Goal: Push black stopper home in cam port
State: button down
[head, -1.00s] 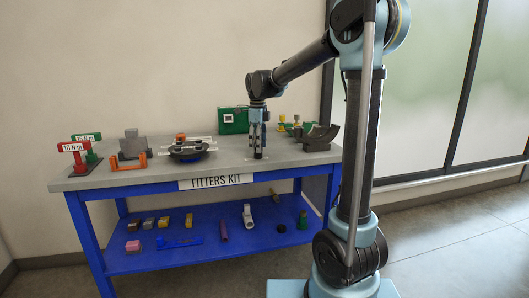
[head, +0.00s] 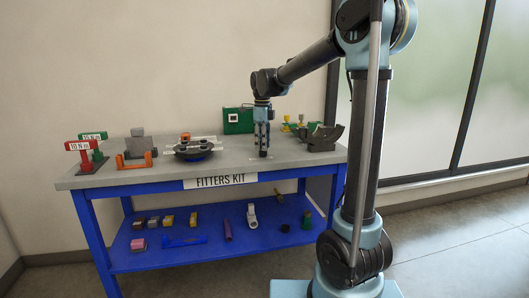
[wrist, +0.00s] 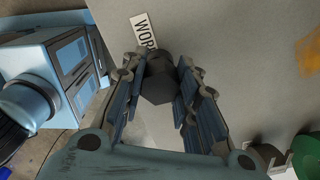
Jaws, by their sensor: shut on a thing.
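My gripper (head: 263,143) points straight down over the right half of the grey tabletop and is shut on a dark piece, which I take to be the black stopper (head: 263,154). In the wrist view the stopper (wrist: 158,86) shows a dark hexagonal end between the two fingers. Its lower end is close to the tabletop; I cannot tell whether it touches. I cannot make out a cam port with certainty. A dark round fixture (head: 196,151) with pale bars stands left of my gripper, apart from it.
A green case (head: 238,120) stands behind my gripper. A dark curved cradle (head: 321,139) stands to its right. Red and green torque signs (head: 80,146), a grey block (head: 138,144) and an orange bracket (head: 134,160) stand at the left. Several parts lie on the blue lower shelf (head: 190,256).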

jog(key=shift+s+r, duration=0.15)
jog(key=shift+r, duration=1.95)
dwell(0.4)
